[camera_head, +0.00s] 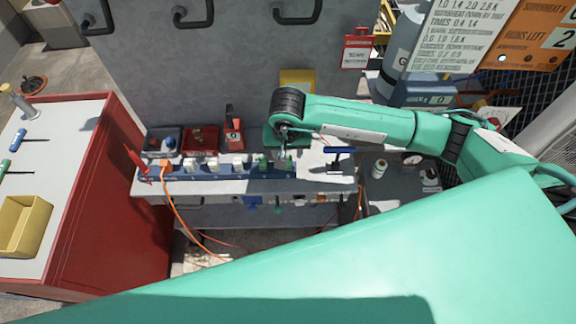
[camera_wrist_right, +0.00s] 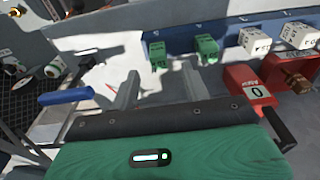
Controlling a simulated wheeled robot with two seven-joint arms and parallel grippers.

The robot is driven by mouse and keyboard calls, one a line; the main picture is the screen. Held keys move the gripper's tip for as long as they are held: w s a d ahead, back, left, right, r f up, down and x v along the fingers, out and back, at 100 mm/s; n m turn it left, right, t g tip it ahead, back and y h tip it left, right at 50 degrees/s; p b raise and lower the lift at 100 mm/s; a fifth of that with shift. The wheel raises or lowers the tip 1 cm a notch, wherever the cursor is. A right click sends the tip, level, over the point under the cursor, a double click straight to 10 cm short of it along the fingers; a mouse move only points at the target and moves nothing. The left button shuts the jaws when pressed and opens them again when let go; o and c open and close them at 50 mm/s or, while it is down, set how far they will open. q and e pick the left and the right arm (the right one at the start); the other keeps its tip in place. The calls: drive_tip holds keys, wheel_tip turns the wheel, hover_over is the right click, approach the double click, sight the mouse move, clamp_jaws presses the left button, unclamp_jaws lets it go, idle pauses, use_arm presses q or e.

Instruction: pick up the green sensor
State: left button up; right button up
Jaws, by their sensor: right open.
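Two green sensors show in the right wrist view, plugged side by side along a blue strip (camera_wrist_right: 180,47). The left green sensor (camera_wrist_right: 157,55) lies just beyond my right gripper (camera_wrist_right: 160,72), roughly in line with the gap between its fingers. The other green sensor (camera_wrist_right: 207,48) is just to the right of the fingers. My right gripper is open with nothing between its fingers. In the head view my right gripper (camera_head: 283,152) hangs over the green pieces on the strip and partly hides them. My left gripper is not in view.
White blocks (camera_wrist_right: 255,40) sit along the same strip. A red block with a black handle (camera_wrist_right: 255,92) stands close to the right of the gripper. A blue-handled tool (camera_wrist_right: 65,96) is on the left. A red cabinet (camera_head: 115,190) stands at left in the head view.

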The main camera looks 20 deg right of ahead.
sight(288, 166)
wheel_tip(288, 166, down, 5)
drive_tip(key=shift+w+d+b, duration=0.1)
drive_tip(key=shift+d+b, duration=0.05)
drive_tip(key=shift+b, duration=0.45)
drive_tip(key=shift+w+f, duration=0.15)
drive_tip(key=shift+f, duration=0.25)
drive_tip(key=shift+c, duration=0.5)
clamp_jaws()
